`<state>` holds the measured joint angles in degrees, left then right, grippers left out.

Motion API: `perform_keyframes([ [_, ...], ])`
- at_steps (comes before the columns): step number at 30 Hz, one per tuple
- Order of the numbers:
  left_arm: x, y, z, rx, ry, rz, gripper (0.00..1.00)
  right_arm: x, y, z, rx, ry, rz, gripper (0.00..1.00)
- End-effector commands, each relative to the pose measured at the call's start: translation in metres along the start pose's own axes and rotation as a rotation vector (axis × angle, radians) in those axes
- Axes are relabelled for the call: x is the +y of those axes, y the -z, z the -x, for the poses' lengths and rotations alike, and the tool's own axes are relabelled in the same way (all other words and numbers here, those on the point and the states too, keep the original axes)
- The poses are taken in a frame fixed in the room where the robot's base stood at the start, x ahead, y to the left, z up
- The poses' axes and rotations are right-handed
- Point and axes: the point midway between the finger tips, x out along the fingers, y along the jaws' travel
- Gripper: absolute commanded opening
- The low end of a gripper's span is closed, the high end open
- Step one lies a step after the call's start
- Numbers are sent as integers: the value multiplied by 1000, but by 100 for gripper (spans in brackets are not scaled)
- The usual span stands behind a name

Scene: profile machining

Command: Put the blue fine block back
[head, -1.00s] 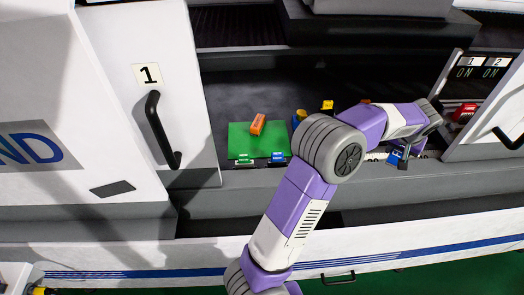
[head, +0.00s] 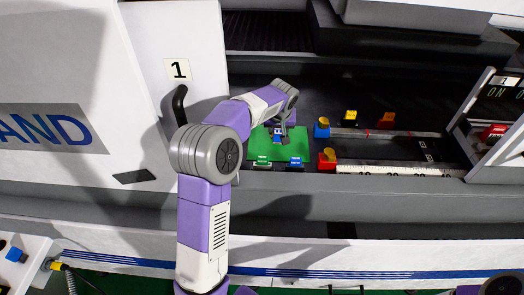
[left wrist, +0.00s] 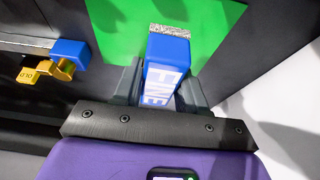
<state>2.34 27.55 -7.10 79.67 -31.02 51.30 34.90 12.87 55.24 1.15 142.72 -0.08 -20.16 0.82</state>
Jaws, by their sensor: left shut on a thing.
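The blue fine block (left wrist: 166,78) shows in the left wrist view with "FINE" lettering on its side and a grey, rough-looking end. My left gripper (left wrist: 157,88) is shut on it, one finger on each side. In the head view the left gripper (head: 281,128) holds the block (head: 277,137) at the green mat (head: 255,150); I cannot tell whether the block touches the mat. A green label (head: 263,161) and a blue label (head: 295,162) sit at the mat's front edge. My arm hides part of the mat, and the orange block is not visible. My right gripper is out of view.
Right of the mat are a blue stop with a yellow knob (head: 322,128), a red one (head: 327,159), a yellow piece (head: 350,117) and an orange piece (head: 387,120). A ruler (head: 400,170) runs along the front.

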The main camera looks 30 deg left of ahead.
Motion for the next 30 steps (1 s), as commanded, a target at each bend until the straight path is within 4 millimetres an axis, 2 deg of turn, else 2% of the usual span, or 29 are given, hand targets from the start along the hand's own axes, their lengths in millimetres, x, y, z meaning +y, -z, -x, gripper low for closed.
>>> perform_keyframes([
  [1,0,-6,-12,-4,1,-1,13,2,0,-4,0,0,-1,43],
  [3,-1,-10,-23,-3,2,-1,13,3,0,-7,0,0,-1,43],
  [11,-4,-18,-43,-2,4,4,13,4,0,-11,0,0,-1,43],
  [18,-4,-34,-78,-4,4,3,13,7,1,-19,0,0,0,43],
  [30,-4,-35,-84,0,2,4,13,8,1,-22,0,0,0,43],
])
